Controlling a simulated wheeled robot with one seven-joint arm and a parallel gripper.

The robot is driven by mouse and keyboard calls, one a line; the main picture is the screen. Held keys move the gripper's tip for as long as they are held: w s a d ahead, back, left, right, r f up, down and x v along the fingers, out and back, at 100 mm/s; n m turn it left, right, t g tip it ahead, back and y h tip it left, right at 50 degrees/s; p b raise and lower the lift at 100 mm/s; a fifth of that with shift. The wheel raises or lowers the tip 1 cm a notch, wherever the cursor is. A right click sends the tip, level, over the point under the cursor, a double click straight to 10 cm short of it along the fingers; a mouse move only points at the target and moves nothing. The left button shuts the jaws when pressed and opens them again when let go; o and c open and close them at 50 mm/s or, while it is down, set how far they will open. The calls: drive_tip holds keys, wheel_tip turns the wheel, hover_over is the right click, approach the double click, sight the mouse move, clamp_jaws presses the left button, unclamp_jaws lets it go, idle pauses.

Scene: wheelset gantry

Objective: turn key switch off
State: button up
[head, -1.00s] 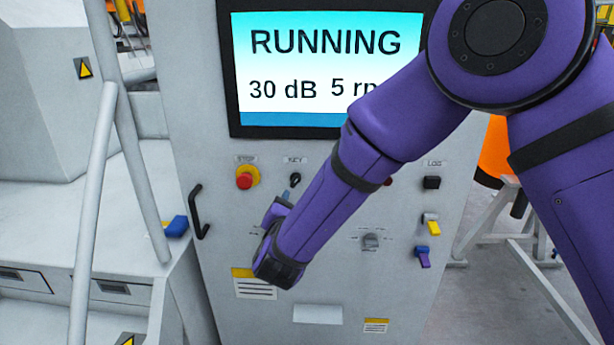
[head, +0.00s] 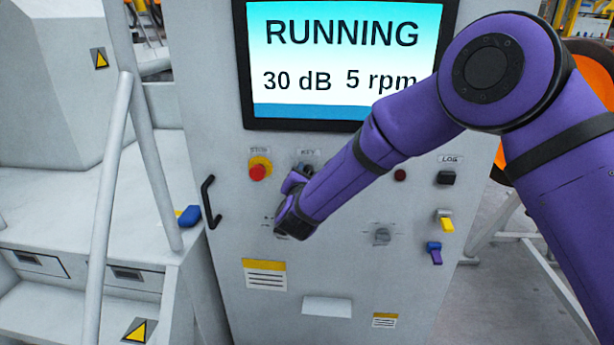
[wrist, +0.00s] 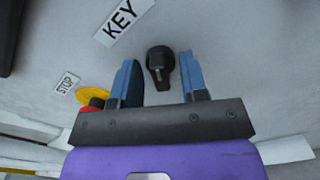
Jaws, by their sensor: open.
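The key switch (wrist: 160,63) is a black round knob with a key-like tab, set in the grey panel below a KEY label (wrist: 124,20) in the wrist view. My gripper (wrist: 160,80) is open, with one blue finger on each side of the switch and a gap to both. Whether the fingertips reach as deep as the switch I cannot tell. In the head view my gripper (head: 300,172) is at the panel just under the KEY label, and my wrist hides most of the switch.
A red stop button (head: 258,171) on a yellow base sits left of the key switch. The screen (head: 345,60) above reads RUNNING, 30 dB, 5 rpm. A rotary knob (head: 381,235), a black LOG button (head: 446,178) and yellow and blue switches are to the right. A black handle (head: 209,202) is at the left.

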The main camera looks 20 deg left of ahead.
drive_tip(key=c, duration=0.6)
drive_tip(key=n, duration=0.5)
drive_tip(key=shift+n, duration=0.3)
drive_tip(key=n, duration=0.6)
drive_tip(key=shift+f+n, duration=0.1)
drive_tip(key=shift+n, duration=0.2)
idle(0.4)
